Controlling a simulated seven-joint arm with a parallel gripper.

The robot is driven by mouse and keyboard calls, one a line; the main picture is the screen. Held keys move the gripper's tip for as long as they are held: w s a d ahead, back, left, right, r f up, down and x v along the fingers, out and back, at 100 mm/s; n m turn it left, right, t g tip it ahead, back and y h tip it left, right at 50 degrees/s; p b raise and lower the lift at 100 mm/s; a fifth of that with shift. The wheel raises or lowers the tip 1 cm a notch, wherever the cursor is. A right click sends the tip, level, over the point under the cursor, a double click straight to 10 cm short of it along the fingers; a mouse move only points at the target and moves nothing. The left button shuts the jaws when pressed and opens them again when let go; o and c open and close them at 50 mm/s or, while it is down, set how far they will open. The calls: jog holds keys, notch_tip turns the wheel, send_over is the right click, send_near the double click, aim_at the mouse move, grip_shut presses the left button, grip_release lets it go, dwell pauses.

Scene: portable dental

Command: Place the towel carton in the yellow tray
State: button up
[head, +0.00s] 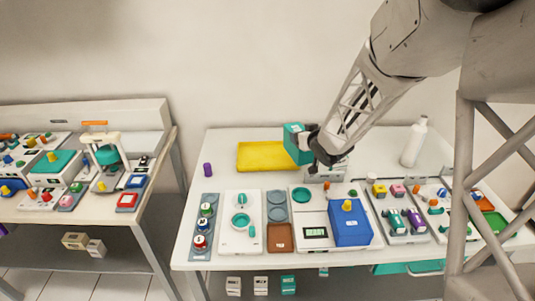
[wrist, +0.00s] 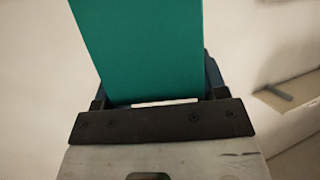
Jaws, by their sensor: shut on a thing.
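The towel carton (head: 294,143) is a teal box with a pale label. My gripper (head: 314,140) is shut on it; in the head view the carton is at the right end of the yellow tray and covers part of it. I cannot tell how high it is held. In the wrist view the carton (wrist: 143,45) fills the upper middle, between the dark fingers of my gripper (wrist: 155,95). The yellow tray (head: 262,156) is a shallow tray at the back of the right table; its visible part is empty.
A purple cylinder (head: 208,169) stands left of the tray. Dental devices and a blue box (head: 349,224) line the table's front. A white bottle (head: 414,142) stands at the back right. A second table (head: 150,190) with more devices is at the left.

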jog(key=s+a+y, duration=0.1)
jog(key=s+a, duration=0.2)
jog(key=a, duration=0.5)
jog(key=shift+n, duration=0.3)
jog(key=shift+s+a+f, duration=0.1)
jog(key=shift+s+f, duration=0.05)
jog(key=shift+f, duration=1.2)
jog(key=shift+s+f, duration=0.1)
jog(key=shift+f, duration=1.2)
jog(key=shift+w, duration=0.1)
jog(key=w+a+f, duration=0.1)
jog(key=w+a, duration=0.1)
jog(key=w, duration=1.2)
jog(key=shift+w+a+f, duration=0.15)
jog(key=shift+w+f, duration=0.05)
jog(key=shift+w, duration=0.2)
jog(key=shift+w, duration=0.1)
jog(key=shift+w+f, duration=0.15)
jog(key=shift+f, duration=0.75)
jog(key=shift+w+f, duration=0.15)
jog(key=shift+f, duration=0.75)
